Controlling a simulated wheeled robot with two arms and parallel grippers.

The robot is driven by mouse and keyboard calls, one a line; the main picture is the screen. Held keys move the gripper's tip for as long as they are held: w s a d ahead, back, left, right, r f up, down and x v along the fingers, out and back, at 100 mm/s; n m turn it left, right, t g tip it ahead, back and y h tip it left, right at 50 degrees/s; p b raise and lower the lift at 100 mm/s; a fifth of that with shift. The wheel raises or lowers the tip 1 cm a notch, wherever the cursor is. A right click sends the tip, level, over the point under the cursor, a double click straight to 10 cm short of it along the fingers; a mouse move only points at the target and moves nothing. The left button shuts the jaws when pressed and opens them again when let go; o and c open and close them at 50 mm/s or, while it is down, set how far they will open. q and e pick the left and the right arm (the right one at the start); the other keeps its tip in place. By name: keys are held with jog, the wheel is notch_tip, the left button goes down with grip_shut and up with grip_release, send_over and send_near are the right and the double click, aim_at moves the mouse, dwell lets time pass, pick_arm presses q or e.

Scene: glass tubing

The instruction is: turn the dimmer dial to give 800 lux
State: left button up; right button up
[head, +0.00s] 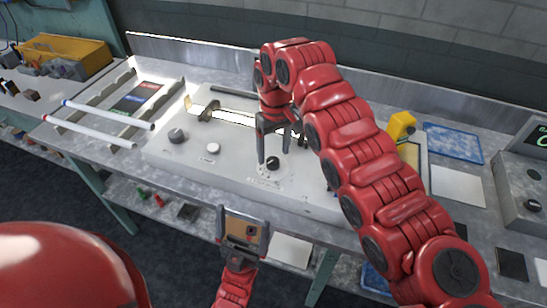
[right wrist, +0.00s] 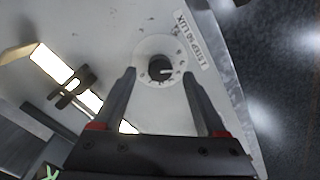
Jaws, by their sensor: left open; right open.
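The dimmer dial (head: 273,163) is a small black knob on the front of the pale panel (head: 225,168). In the right wrist view the dial (right wrist: 160,68) sits in a round marked ring, with a light pointer line and a label (right wrist: 192,38) reading "1 STEP 50 LUX". My right gripper (head: 280,152) points down over the dial, open. In the right wrist view its fingertips (right wrist: 159,73) stand on either side of the dial, apart from it. My left gripper (head: 245,213) is open and empty in front of the bench.
A yellow tool (head: 401,126) is behind my right arm.

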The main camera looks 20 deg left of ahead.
notch_tip(320, 180, up, 7)
notch_tip(320, 180, up, 7)
jog(key=p, duration=0.7)
send_over(273, 160)
jog(key=shift+w+d+r, duration=0.15)
jog(key=shift+d, duration=0.05)
